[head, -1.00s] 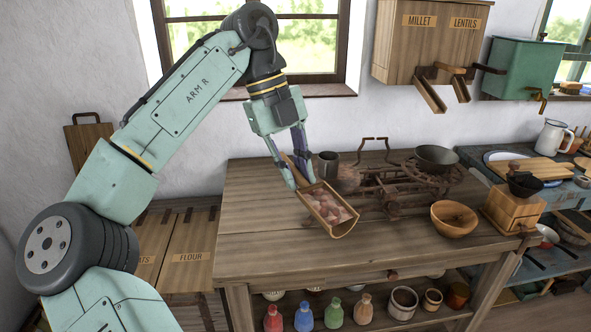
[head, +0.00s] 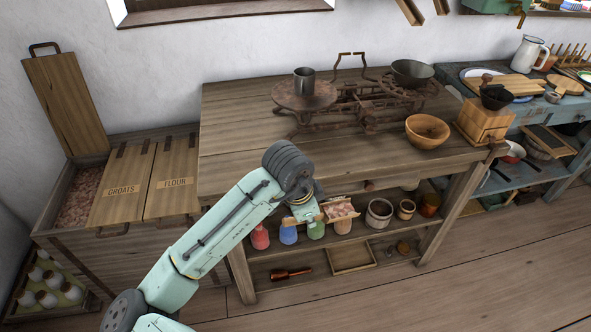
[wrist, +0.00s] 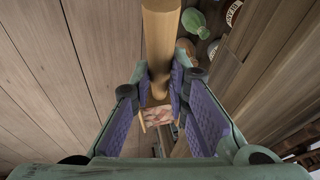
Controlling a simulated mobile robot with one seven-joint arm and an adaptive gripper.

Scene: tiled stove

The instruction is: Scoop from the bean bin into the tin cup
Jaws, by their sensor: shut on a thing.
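My gripper (wrist: 161,98) is shut on the handle of a wooden scoop (wrist: 160,40), which runs between its purple pads. The scoop (head: 338,202) also shows in the head view, low in front of the table, with pale reddish pieces (head: 341,210) in it. My arm largely hides the gripper in the head view. The grey tin cup (head: 304,82) stands upright on the round plate of the rusty scale, behind and above the scoop. At the left an open bin (head: 60,215) holds reddish-brown pieces, its lid raised; no label shows, so I cannot tell if it is the bean bin.
The table (head: 235,145) edge lies between the scoop and the cup. Closed lids marked groats (head: 122,190) and flour (head: 174,183) adjoin the open bin. A wooden bowl (head: 427,131) and a grinder (head: 482,124) stand at the table's right. Bottles and jars fill the shelf below.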

